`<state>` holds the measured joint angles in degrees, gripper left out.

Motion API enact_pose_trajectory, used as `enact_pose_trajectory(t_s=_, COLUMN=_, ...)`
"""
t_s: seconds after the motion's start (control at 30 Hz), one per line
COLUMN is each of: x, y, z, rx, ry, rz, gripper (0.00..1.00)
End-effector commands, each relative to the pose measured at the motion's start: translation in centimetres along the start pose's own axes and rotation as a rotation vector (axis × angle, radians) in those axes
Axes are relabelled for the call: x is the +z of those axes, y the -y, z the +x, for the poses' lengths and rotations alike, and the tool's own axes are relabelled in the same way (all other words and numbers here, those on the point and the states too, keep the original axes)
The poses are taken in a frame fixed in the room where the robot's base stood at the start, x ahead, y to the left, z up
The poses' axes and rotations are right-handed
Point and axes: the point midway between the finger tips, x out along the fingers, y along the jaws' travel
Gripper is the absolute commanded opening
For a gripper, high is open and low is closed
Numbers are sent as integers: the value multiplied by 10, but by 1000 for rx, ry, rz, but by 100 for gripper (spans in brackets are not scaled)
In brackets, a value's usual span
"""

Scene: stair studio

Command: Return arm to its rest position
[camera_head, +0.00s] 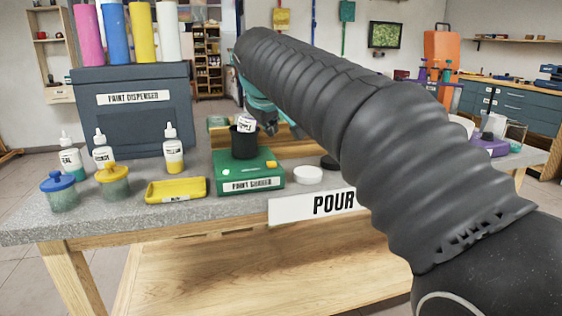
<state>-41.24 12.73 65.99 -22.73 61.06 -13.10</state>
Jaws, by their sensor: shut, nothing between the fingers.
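My arm, in a dark ribbed sleeve, reaches from the lower right up over the workbench (225,227). My gripper (271,128), teal and dark, shows only partly past the sleeve. It is shut and empty, just right of a black cup in the picture. The black cup (245,143) stands on the green paint shaker (250,183), with a small white labelled container (246,123) at its top. Whether my gripper touches the cup I cannot tell. The sleeve hides much of the right part of the bench.
A dark paint dispenser (133,127) with coloured cylinders stands at the back left. Several bottles and jars, a yellow tray (175,190), a white lid (308,174) and a "POUR" sign (300,207) are near the front. A purple device (489,146) is at right.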

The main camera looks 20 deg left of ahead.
Motion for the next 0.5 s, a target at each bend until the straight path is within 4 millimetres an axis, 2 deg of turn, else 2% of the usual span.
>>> enact_pose_trajectory(t_s=0.17, x=8, y=-5, z=-2, rx=0, ry=6, rz=13, gripper=0)
enact_pose_trajectory(t_s=0.27, x=35, y=-17, z=-8, rx=-1, ry=29, rz=54, gripper=0)
enact_pose_trajectory(t_s=0.37, x=81, y=-32, z=-18, rx=-5, ry=65, rz=124, gripper=0)
enact_pose_trajectory(t_s=0.5, x=158, y=-44, z=-35, rx=-12, ry=122, rz=247, gripper=0)
